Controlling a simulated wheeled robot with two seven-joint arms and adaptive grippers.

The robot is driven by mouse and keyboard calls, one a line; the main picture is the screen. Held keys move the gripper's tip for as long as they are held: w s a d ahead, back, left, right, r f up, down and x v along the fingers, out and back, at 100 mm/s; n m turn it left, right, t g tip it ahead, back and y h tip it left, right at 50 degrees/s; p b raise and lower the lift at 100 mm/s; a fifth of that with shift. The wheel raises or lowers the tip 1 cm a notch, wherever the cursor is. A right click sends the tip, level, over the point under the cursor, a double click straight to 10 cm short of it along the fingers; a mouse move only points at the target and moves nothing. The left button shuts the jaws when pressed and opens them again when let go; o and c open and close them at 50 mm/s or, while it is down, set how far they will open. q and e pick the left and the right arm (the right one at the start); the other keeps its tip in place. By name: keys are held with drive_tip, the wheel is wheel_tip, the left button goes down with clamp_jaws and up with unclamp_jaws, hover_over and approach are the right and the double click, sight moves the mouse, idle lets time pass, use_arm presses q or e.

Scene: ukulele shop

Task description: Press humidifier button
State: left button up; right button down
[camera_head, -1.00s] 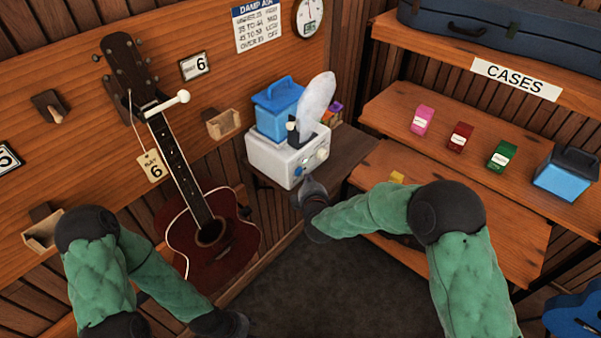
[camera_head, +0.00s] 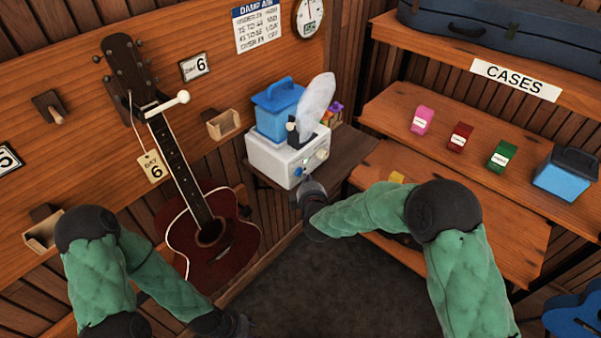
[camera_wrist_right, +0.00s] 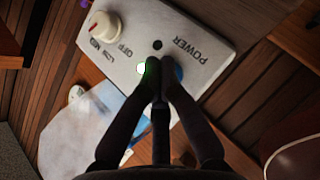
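The humidifier (camera_head: 275,158) is a white box with a blue tank (camera_head: 277,108) and a pale mist plume (camera_head: 318,97), standing on a small wooden shelf. In the right wrist view its front panel (camera_wrist_right: 205,45) reads POWER and OFF. A blue button (camera_wrist_right: 179,73) is partly hidden behind my right fingers, and a green light (camera_wrist_right: 149,66) shows beside them. My right gripper (camera_wrist_right: 158,66) is shut and empty, its tips at the panel by the button; contact cannot be told. In the head view the right gripper (camera_head: 308,190) is just below the box's front. My left gripper (camera_head: 238,326) is low, its fingers unclear.
A cream knob (camera_wrist_right: 104,24) is on the same panel. A red-brown ukulele (camera_head: 212,235) hangs left of the humidifier. Shelves at right hold small boxes (camera_head: 461,136) and a blue container (camera_head: 566,175). Open dark floor (camera_head: 310,290) lies between my arms.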

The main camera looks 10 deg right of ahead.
drive_tip(key=shift+w+a, duration=0.45)
drive_tip(key=shift+w, duration=0.1)
idle(0.9)
drive_tip(key=shift+s+d, duration=0.1)
drive_tip(key=shift+d, duration=0.05)
drive_tip(key=shift+s+d+p, duration=0.3)
drive_tip(key=shift+s+d, duration=0.15)
drive_tip(key=shift+s, duration=0.15)
drive_tip(key=s+d, duration=0.3)
drive_tip(key=s, duration=0.1)
drive_tip(key=shift+s+d, duration=0.35)
drive_tip(key=shift+s, duration=0.05)
idle(0.6)
